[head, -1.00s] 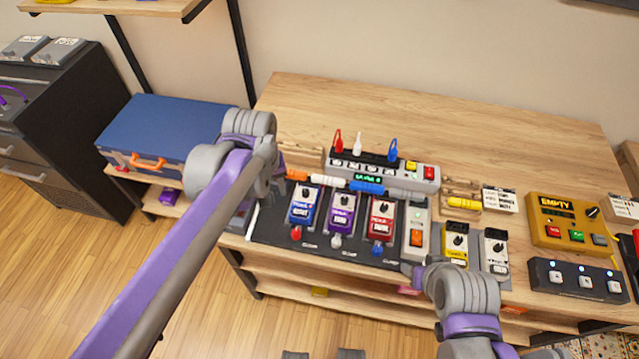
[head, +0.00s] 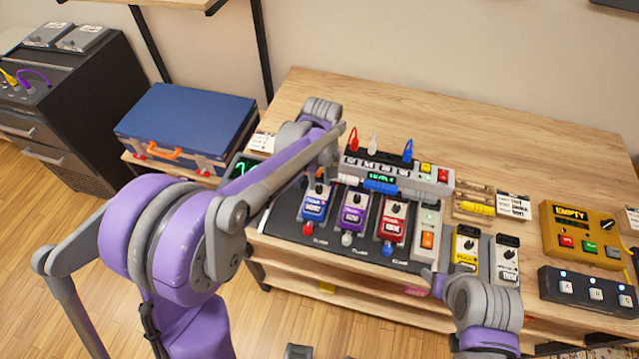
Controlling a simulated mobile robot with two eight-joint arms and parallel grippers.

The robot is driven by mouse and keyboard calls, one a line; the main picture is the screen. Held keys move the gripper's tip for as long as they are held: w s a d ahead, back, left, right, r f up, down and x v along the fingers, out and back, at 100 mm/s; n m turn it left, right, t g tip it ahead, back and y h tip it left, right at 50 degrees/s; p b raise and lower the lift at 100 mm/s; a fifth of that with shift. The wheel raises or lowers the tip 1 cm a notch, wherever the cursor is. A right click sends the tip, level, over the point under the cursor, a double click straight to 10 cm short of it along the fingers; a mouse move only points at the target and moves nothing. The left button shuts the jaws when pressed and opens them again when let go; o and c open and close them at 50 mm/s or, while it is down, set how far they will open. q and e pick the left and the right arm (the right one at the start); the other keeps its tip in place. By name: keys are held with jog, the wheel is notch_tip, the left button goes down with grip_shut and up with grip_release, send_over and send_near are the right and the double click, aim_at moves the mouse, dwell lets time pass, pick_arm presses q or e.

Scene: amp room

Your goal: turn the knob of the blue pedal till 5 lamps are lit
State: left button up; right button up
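The blue pedal (head: 314,208) stands at the left end of the row on the black board (head: 290,228). Its top, where the knob sits, is partly hidden by my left gripper (head: 322,172). That gripper is just above the pedal's back end; its fingers are too small and covered to tell open from shut, or whether they touch the knob. A grey unit with a small green display (head: 382,177) stands behind the pedals; I cannot make out its lamp count. My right gripper (head: 430,280) is low at the board's front right edge, its fingers unclear.
A purple pedal (head: 352,214) and a red pedal (head: 392,224) stand right of the blue one. Yellow (head: 465,246) and white (head: 505,262) pedals are farther right. Red, white and blue plugs rise behind. A blue case (head: 185,118) lies left. The table's back (head: 470,120) is clear.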

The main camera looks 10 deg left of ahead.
pick_arm(q)
jog(key=shift+f, duration=1.05)
grip_shut()
pick_arm(e)
jog(key=shift+f, duration=0.2)
pick_arm(q)
jog(key=m+b, duration=0.1)
jog(key=m, duration=0.1)
jog(key=shift+m, duration=0.4)
jog(key=shift+m+b, duration=0.45)
jog(key=shift+m, duration=0.95)
pick_arm(e)
jog(key=shift+s+f, duration=0.3)
jog(key=shift+f, duration=0.3)
jog(key=shift+s+f, duration=0.25)
jog(key=shift+f, duration=0.3)
